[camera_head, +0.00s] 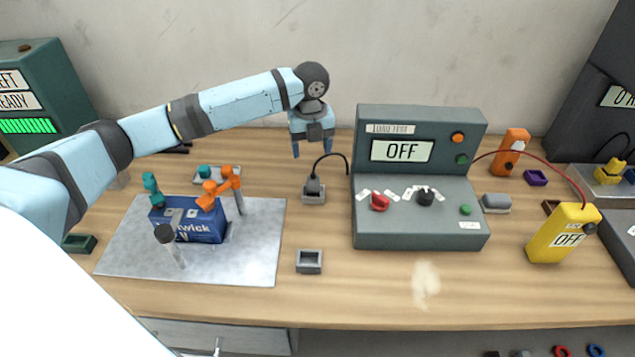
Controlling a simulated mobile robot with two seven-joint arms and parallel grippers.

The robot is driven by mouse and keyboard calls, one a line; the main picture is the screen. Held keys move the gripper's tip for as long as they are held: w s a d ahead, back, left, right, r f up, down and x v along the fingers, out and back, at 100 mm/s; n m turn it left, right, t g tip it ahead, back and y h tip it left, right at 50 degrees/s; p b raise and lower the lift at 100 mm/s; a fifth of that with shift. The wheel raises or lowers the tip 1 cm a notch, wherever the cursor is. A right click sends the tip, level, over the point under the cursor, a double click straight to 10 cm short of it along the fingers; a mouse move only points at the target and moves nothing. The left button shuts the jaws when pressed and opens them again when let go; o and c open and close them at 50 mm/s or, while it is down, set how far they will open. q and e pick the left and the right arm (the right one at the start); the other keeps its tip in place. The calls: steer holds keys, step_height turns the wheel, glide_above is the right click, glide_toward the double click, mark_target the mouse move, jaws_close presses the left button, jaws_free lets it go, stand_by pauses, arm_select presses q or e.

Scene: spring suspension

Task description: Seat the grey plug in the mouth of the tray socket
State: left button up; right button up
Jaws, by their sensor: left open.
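A dark grey plug (313,186) with a black cable stands upright at a small grey socket block (314,198) left of the console. I cannot tell how deep it sits in the block. A second grey block with an open, empty mouth (309,262) sits nearer the front edge. Which block is the tray socket is not clear from this view. My left gripper (311,153) is open and empty, pointing down above and behind the plug, apart from it. My right gripper is not in view.
A grey console (420,240) reading OFF stands right of the plug; its cable arches between them. A blue battery (190,226) with clamps sits on a metal sheet (130,255) at left. A yellow meter (563,233) stands at right.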

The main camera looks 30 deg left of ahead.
mark_target(313, 174)
arm_select(q)
steer(key=f, duration=0.4)
steer(key=shift+s+f, duration=0.2)
steer(key=shift+f, duration=0.05)
steer(key=shift+w+f, duration=0.1)
steer(key=shift+f, duration=0.4)
steer(key=f, duration=0.3)
steer(key=d+f, duration=0.1)
steer(key=f, duration=0.1)
steer(key=shift+s, duration=0.25)
steer(key=shift+a, duration=0.1)
steer(key=c, duration=0.9)
steer(key=shift+c, duration=0.2)
